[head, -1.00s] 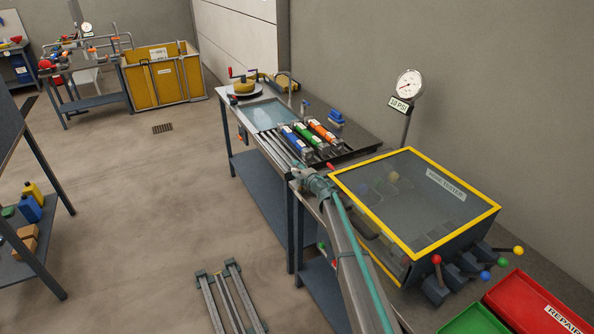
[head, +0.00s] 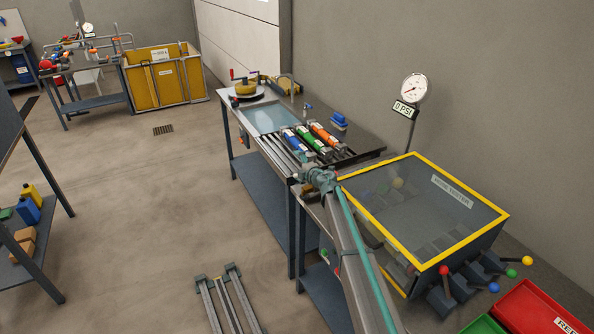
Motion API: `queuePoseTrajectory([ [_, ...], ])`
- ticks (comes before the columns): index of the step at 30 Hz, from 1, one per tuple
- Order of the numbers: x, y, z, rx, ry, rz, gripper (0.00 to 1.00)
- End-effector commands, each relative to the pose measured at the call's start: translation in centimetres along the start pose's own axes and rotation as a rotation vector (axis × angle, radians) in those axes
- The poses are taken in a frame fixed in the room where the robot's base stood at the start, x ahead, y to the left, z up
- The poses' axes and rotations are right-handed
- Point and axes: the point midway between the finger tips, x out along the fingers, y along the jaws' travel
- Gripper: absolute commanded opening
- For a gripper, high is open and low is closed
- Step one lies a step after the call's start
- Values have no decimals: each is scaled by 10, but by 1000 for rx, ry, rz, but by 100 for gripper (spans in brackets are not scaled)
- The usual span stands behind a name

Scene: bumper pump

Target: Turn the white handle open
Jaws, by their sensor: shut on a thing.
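I cannot make out a white handle. The tester box (head: 420,258), with a yellow-framed clear lid, stands at the right of the head view. A pale round part (head: 397,183) shows dimly through the lid; I cannot tell what it is. My arm reaches up from the bottom edge, along the box's left side, to a joint at the box's far left corner. My gripper and whatever it holds are hidden from this view.
Levers with coloured knobs, including a red one (head: 444,270), stand along the box's near side. A pressure gauge (head: 413,88) stands behind it. A red bin (head: 537,308) is at lower right. Blue, green and orange cylinders lie on the bench beyond.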

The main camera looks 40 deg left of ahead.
Motion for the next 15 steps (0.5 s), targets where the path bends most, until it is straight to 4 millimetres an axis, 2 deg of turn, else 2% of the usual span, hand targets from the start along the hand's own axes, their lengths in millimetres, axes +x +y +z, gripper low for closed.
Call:
queuePoseTrajectory([
  [1, -12, 50, 3, 15, -17, 50, 73],
  [5, -13, 51, 4, 14, -18, 50, 73],
  [6, -7, 14, 2, 6, -7, 9, 71],
  [15, -20, 14, 2, 6, -7, 9, 72],
])
